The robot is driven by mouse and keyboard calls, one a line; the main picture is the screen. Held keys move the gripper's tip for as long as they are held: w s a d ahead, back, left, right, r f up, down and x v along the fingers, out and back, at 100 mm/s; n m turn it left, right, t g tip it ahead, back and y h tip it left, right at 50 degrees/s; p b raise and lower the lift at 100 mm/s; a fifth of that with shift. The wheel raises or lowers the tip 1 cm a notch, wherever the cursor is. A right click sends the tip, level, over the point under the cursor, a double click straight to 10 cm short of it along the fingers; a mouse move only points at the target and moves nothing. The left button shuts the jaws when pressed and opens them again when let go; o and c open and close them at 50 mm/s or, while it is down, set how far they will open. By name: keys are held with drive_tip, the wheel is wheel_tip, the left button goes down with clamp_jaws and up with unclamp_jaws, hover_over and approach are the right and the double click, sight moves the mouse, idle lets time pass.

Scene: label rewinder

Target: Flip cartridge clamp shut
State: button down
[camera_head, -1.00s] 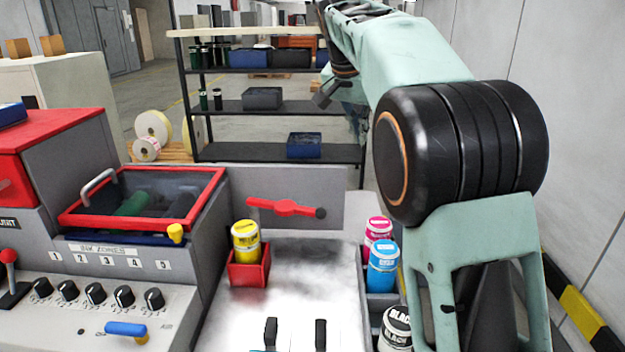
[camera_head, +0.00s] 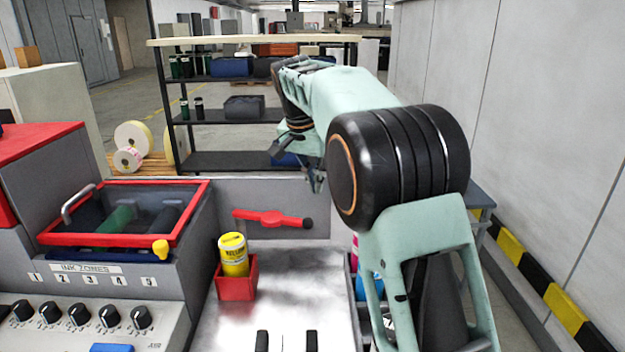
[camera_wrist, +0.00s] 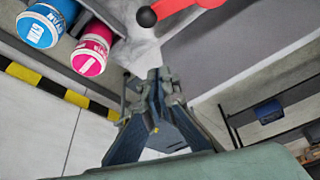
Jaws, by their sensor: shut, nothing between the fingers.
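A red lever with a black knob (camera_head: 270,218), which looks like the clamp, lies nearly level on the grey back panel (camera_head: 330,195). In the wrist view the lever (camera_wrist: 185,10) is at the top edge, its black knob towards the fingers. My gripper (camera_head: 316,186) hangs in front of the shelf rack, above and right of the knob in the head view. In the wrist view my gripper (camera_wrist: 158,76) is shut and empty, apart from the knob. A yellow cartridge (camera_head: 233,256) stands in a red holder (camera_head: 237,284) below the lever.
Magenta (camera_wrist: 92,50) and cyan (camera_wrist: 45,22) bottles stand beside my gripper in the wrist view. My arm partly hides them in the head view. A red-framed ink bin (camera_head: 125,240) is at left, a shelf rack (camera_head: 230,160) behind. The metal tabletop (camera_head: 280,290) is mostly clear.

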wheel_tip(320, 180, down, 6)
drive_tip(key=s+a, duration=0.1)
drive_tip(key=shift+s+p, duration=0.3)
drive_tip(key=shift+s, duration=0.1)
idle(0.4)
